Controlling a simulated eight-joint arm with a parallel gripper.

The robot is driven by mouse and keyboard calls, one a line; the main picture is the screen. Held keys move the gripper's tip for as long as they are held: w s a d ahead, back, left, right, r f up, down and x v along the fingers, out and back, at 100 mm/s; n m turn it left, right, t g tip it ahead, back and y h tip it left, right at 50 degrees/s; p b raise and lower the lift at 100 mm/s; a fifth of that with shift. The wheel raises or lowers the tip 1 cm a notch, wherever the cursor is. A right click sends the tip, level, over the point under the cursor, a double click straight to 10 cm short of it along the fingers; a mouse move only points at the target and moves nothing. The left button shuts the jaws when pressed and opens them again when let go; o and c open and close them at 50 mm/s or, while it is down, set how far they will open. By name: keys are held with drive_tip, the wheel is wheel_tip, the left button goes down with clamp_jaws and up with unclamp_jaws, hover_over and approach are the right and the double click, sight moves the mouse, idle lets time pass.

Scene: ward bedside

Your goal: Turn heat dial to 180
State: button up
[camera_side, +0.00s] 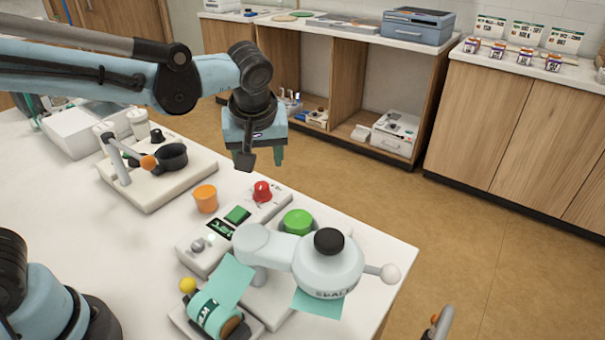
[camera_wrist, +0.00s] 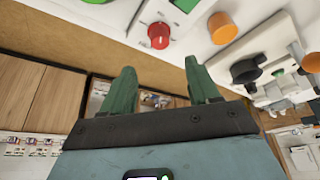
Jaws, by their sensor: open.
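No readable label shows which one is the heat dial, and the display digits are too small to read. The red knob also shows in the wrist view (camera_wrist: 158,38), beyond the fingertips. My gripper (camera_side: 257,160) hangs above and behind the red knob in the side view, apart from it. In the wrist view my gripper (camera_wrist: 160,76) has its green fingers spread with nothing between them.
An orange cylinder (camera_side: 205,198) stands beside the box. A green round cap (camera_side: 298,221) and a white arm-like device with a black knob (camera_side: 328,241) stand at its right. A base with a dark cup (camera_side: 172,156) is at left. Free floor lies behind the table.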

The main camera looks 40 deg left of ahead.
sight(262, 186)
drive_tip(key=x, duration=1)
drive_tip(key=shift+f, duration=0.1)
drive_tip(key=shift+c, duration=0.3)
drive_tip(key=c, duration=1)
